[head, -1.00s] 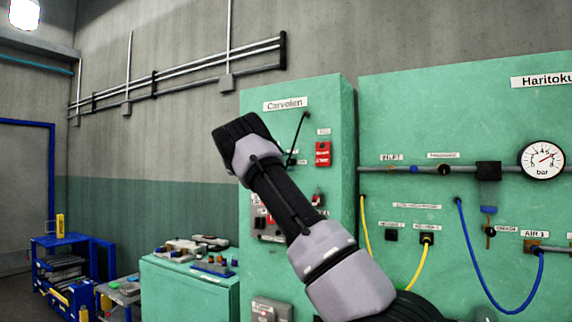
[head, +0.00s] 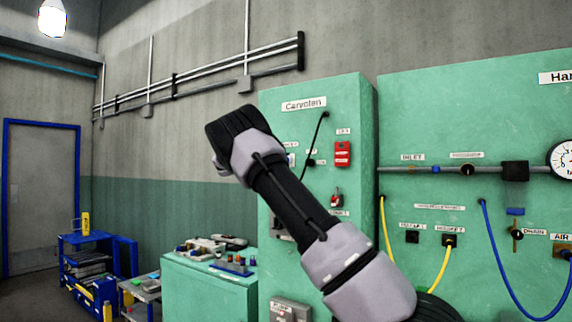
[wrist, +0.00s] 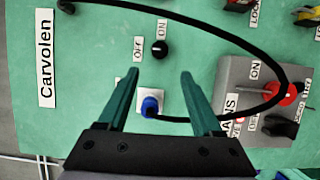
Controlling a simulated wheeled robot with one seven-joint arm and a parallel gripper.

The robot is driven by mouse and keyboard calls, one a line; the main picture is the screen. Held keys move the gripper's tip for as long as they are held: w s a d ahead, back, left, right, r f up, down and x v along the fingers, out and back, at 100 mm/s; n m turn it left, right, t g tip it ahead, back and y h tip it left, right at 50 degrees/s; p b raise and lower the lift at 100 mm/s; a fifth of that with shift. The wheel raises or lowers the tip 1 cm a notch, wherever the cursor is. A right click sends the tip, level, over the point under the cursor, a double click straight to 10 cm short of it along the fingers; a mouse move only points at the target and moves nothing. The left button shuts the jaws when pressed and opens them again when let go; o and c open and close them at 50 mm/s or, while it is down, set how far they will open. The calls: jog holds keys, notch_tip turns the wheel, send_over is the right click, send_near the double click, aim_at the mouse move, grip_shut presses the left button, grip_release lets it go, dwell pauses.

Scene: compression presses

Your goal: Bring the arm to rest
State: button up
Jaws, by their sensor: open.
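My arm (head: 300,205) reaches up from the lower right in the head view, in front of the green Carvolen cabinet (head: 280,130). The fingers are not visible in the head view. In the wrist view my gripper (wrist: 158,75) is open, with its two green fingers apart and nothing held. Between them, on the cabinet face, is a blue plug (wrist: 151,106) on a white plate with a black cable. A black OFF/ON knob (wrist: 160,49) sits just beyond the fingertips. Whether the fingers touch the panel cannot be told.
The black cable (wrist: 230,35) loops across the panel past a grey box with a red switch (wrist: 287,94). A green panel with a pipe and hoses (head: 480,110) stands at right. A low green cabinet (head: 205,290) and a blue cart (head: 90,240) stand at left.

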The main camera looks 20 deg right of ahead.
jog(key=s+d+f+m+g+y, duration=0.1)
jog(key=s+d+f+m+y, duration=0.1)
jog(key=s+d+f+y, duration=0.45)
jog(key=s+d+f+m+g+y, duration=0.1)
jog(key=s+d+y, duration=0.15)
jog(key=s, duration=0.75)
jog(key=s+a+f+m+t+y, duration=0.1)
jog(key=s+a+y, duration=0.2)
jog(key=s+a, duration=0.3)
jog(key=s+a+f+m+t+y, duration=0.2)
jog(key=s+a+y, duration=0.2)
jog(key=s, duration=1)
jog(key=s+a+f+m+t+y, duration=0.1)
jog(key=s+a+y, duration=0.2)
jog(key=s+a, duration=0.6)
jog(key=shift+s+a+f+t, duration=0.3)
jog(key=shift+s, duration=0.5)
